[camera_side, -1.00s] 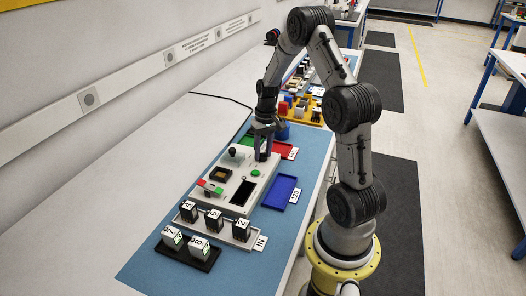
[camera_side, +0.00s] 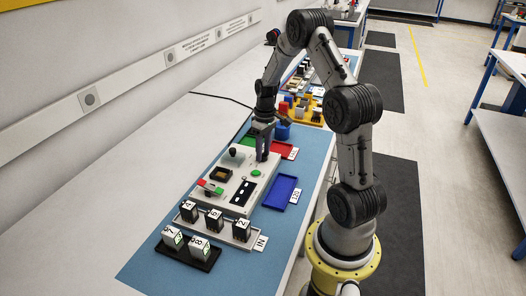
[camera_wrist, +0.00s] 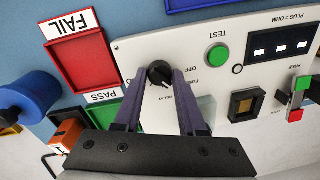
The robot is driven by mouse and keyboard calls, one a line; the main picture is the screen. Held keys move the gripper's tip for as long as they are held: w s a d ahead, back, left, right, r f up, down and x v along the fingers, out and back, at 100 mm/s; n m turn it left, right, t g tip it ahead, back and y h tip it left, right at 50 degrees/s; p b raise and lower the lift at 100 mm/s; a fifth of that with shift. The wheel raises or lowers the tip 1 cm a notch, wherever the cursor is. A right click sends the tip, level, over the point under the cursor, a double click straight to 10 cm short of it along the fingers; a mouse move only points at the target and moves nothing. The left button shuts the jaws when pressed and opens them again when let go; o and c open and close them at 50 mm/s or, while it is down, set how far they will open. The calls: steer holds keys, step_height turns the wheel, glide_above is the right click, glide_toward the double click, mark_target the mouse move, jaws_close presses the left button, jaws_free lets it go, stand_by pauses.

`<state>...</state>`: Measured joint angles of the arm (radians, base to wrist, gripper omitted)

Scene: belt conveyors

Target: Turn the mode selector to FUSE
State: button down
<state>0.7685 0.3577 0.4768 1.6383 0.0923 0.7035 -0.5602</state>
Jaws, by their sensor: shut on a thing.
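The mode selector is a round black knob (camera_wrist: 159,73) on the light panel of the tester (camera_wrist: 130,50). In the wrist view my gripper (camera_wrist: 161,78) has one finger on each side of the knob, shut on it. Small print stands around the knob; OFF is legible to its right, and the rest is too small or partly covered by a finger. I cannot tell surely which mode the knob points to. In the side view my gripper (camera_side: 262,157) reaches down to the panel and hides the knob. The tester's dark display (camera_wrist: 281,47) shows white marks.
A green TEST button (camera_wrist: 219,54) is near the knob. A red FAIL tray (camera_wrist: 84,60) and green PASS tray (camera_wrist: 104,112) lie beside the panel. A blue tray (camera_side: 282,191), a grey IN tray (camera_side: 228,232) and a black rack (camera_side: 187,254) with marked blocks are nearer the side camera.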

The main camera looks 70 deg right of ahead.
steer(key=shift+s, duration=0.1)
steer(key=c, duration=0.5)
jaws_free()
step_height(320, 180, up, 14)
steer(key=d, duration=0.1)
stand_by(0.4)
